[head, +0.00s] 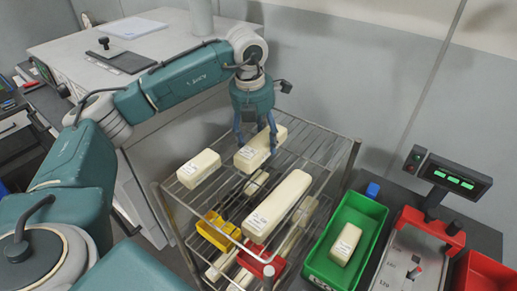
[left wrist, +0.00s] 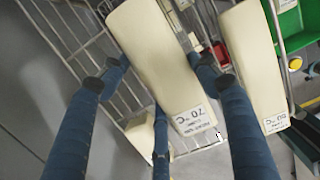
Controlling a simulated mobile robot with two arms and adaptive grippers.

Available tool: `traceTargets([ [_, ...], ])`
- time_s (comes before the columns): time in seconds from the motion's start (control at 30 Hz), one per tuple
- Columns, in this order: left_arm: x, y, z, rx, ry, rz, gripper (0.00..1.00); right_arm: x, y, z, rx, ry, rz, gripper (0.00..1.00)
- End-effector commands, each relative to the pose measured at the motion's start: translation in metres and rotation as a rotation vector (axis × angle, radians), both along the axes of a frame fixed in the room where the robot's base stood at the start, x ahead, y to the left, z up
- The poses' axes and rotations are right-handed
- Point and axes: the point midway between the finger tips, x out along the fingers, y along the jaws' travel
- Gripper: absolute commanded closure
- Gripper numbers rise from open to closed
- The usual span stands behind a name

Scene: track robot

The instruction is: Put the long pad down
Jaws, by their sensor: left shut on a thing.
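The long pad (head: 262,148) is a cream, rounded bar with a white label, at the back of the wire rack's top shelf in the head view. My left gripper (head: 256,146) comes down on it from above, with its blue fingers shut around its sides. In the left wrist view the pad (left wrist: 158,55) lies between the fingers (left wrist: 150,78), and its label reads about "70 °C". I cannot tell whether its underside touches the shelf wires. My right gripper is not in view.
The wire rack (head: 335,142) holds a short cream block (head: 199,168) at left and a longer cream bar (head: 278,205) in front. Lower down are more bars, a yellow bin (head: 218,232) and a red one. A green bin (head: 361,219) with a cream block stands right.

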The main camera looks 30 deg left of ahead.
Motion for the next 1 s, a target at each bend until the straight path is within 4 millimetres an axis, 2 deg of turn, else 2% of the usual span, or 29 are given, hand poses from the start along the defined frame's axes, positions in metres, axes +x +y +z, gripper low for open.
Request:
traceTargets([
  [0.17, 0.000, 0.000, -0.014, 0.000, 0.002, 0.000, 0.66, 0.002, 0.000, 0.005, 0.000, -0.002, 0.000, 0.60],
  [0.4, 0.000, 0.000, -0.047, -0.001, 0.001, -0.001, 0.66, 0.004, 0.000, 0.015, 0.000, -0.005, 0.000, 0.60],
  [0.8, 0.000, 0.000, -0.055, 0.000, -0.001, -0.001, 0.66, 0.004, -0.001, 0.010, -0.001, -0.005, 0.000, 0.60],
  [0.83, 0.000, 0.000, -0.054, 0.000, 0.000, -0.001, 0.37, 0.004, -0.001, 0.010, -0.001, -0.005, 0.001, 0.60],
  [0.9, 0.000, 0.000, -0.053, 0.000, 0.000, -0.001, 0.23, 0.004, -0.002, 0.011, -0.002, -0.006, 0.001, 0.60],
  [0.93, 0.000, 0.000, -0.053, 0.000, 0.000, -0.001, 0.20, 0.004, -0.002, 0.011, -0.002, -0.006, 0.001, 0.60],
  [1.0, 0.000, 0.000, -0.053, 0.000, 0.000, -0.001, 0.20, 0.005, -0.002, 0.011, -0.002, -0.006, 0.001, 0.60],
])
